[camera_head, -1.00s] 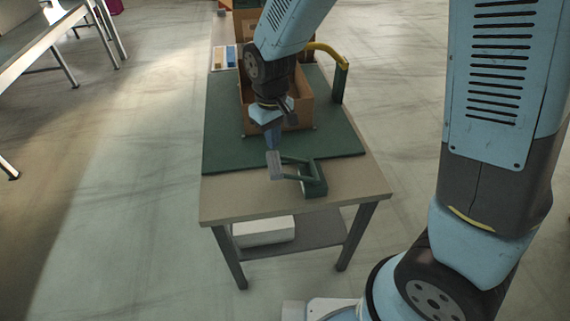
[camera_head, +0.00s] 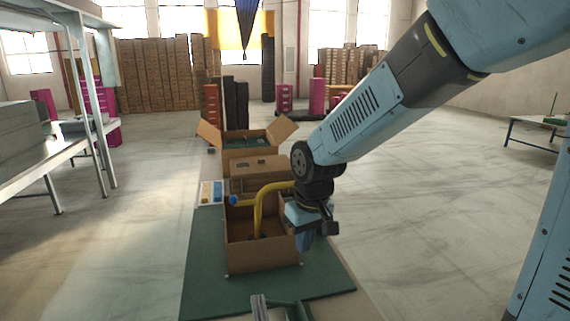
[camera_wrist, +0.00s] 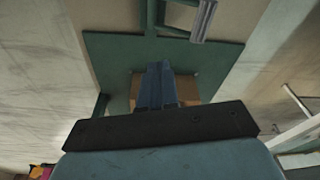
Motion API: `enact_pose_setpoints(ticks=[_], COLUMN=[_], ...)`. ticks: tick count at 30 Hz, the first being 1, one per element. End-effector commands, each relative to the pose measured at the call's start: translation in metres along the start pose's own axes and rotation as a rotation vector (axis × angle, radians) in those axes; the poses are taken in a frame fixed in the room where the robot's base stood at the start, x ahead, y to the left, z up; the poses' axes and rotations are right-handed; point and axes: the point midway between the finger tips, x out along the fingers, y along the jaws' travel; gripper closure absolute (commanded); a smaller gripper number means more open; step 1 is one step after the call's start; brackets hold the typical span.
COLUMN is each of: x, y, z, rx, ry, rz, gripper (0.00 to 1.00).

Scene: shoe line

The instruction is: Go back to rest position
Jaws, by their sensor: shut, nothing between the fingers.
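My gripper (camera_head: 305,241) is in the head view at the end of my raised arm, pointing down just right of an open cardboard box (camera_head: 262,257). In the wrist view the blue fingers of my gripper (camera_wrist: 160,72) are closed together with nothing between them. The box (camera_wrist: 195,90) shows partly behind them on the green mat (camera_wrist: 110,55). The gripper appears above the table, apart from the mat.
A yellow curved arm on a post (camera_head: 259,205) rises by the box. More cardboard boxes (camera_head: 258,167) stand behind it. A green fixture with a grey handle (camera_head: 260,308) is at the near edge.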

Motion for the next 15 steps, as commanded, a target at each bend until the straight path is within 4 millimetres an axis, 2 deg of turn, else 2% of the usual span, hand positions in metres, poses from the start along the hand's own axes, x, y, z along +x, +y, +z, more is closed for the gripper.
enact_pose_setpoints(ticks=[1,6,15], x=[-0.014,-0.053,-0.111], y=[0.012,0.043,0.083], z=[0.006,0.031,0.088], rx=[0.031,0.122,0.280], ry=[0.025,0.087,0.196], rz=[0.004,0.022,0.073], gripper=[1.00,1.00,1.00])
